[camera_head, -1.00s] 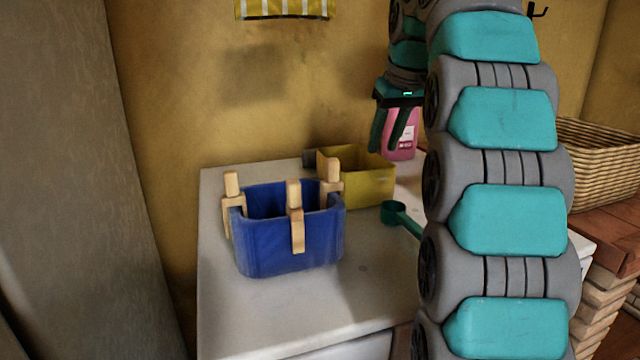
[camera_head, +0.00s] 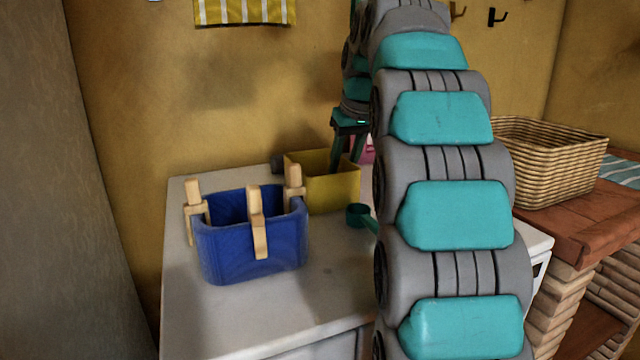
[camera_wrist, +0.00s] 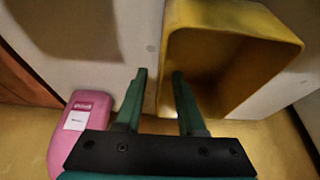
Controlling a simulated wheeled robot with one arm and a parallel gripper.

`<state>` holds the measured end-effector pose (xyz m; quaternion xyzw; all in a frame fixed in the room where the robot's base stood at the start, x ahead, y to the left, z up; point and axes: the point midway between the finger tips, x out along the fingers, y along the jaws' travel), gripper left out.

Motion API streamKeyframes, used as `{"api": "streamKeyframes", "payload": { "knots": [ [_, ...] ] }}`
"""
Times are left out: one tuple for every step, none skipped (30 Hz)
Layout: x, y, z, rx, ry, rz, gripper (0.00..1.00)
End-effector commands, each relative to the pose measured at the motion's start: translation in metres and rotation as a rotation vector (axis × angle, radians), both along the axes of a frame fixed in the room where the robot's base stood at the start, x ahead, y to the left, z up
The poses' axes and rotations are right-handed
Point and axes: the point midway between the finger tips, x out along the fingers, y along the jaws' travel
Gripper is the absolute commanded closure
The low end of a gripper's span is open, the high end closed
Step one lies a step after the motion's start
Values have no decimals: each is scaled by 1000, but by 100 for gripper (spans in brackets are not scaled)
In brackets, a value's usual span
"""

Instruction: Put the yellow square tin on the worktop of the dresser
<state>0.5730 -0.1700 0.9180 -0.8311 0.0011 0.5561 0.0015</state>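The yellow square tin (camera_head: 333,190) stands open-topped at the back of a pale counter, behind a blue container. In the wrist view the tin (camera_wrist: 235,22) fills the upper right and I look into its hollow. My gripper (camera_head: 347,164) points down at the tin's right part in the head view. In the wrist view my gripper (camera_wrist: 160,73) is open, with one finger on each side of the tin's left wall as seen from above. I cannot tell whether the fingers touch the wall. My arm partly hides the area right of the tin.
The blue container (camera_head: 250,250) with wooden pegs stands in front of the tin. A teal scoop (camera_head: 358,214) lies nearby. A pink bottle (camera_wrist: 80,130) stands close to my gripper. The pale counter's front (camera_head: 300,310) is clear.

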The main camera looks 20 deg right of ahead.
Motion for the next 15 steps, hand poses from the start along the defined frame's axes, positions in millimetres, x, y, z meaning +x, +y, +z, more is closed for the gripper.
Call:
{"api": "streamKeyframes", "payload": {
  "knots": [
    [3,-1,-6,0,4,-1,61],
    [5,-1,-9,-1,2,-2,61],
    [7,-1,-13,-2,0,-1,61],
    [8,-1,-16,-2,2,-1,61],
    [9,-1,-20,-1,3,0,61],
    [10,-1,-23,0,3,0,61],
    [11,-1,-24,-1,2,0,61],
    [12,-1,-25,-1,1,0,61],
    [12,-1,-26,-1,-1,0,61],
    [12,-1,-26,-1,-2,1,61],
    [12,-1,-26,-1,-2,1,61],
    [13,-1,-26,-2,-2,0,61],
    [13,-1,-26,-1,-2,1,61],
    [12,-1,-26,-1,-2,1,61],
    [12,-1,-26,-1,-2,1,64]
  ]
}}
